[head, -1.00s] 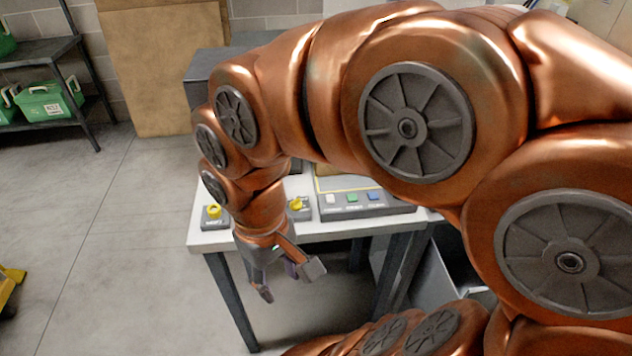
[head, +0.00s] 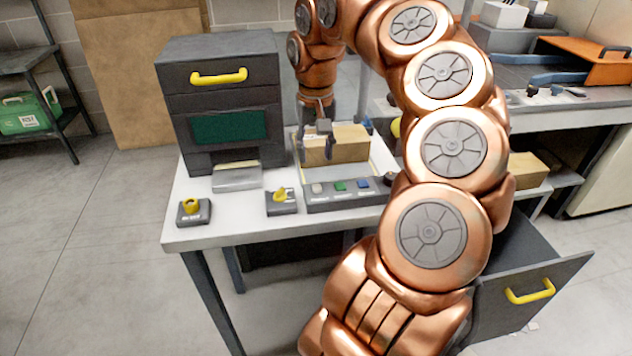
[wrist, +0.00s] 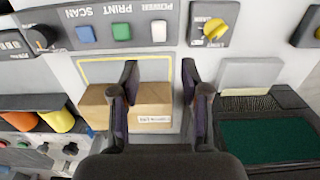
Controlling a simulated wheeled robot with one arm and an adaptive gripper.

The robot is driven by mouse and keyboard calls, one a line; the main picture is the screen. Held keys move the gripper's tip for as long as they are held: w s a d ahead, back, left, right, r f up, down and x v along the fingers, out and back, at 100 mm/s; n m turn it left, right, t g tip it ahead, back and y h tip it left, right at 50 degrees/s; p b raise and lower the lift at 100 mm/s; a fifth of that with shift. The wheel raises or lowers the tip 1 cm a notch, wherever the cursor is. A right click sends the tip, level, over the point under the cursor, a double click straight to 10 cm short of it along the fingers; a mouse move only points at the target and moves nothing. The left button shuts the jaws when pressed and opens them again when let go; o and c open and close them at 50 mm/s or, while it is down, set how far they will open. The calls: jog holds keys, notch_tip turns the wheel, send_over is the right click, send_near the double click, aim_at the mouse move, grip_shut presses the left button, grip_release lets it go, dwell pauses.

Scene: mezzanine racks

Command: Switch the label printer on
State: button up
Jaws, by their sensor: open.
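The dark machine (head: 222,95) with a green screen, probably the label printer, stands at the back left of the white table. A grey panel (head: 335,197) in front of the carton carries a white button (head: 317,188), a green button (head: 340,186) and a blue button (head: 363,183). In the wrist view the white button (wrist: 158,31) seems marked POWER, the green button (wrist: 121,32) PRINT and the blue button (wrist: 86,34) SCAN. My gripper (head: 325,140) is open and empty above the carton, behind the buttons; its fingers (wrist: 159,78) also show in the wrist view.
A brown carton (head: 345,147) lies within the yellow outline under my gripper. Yellow knobs sit on two small boxes, one at the left (head: 193,212) and one beside the panel (head: 282,203). An open drawer (head: 530,300) juts out at the lower right.

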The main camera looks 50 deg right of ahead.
aim_at(316, 184)
jog(key=shift+f+p, duration=0.35)
jog(key=shift+f, duration=3.5)
jog(key=shift+c, duration=0.2)
grip_shut()
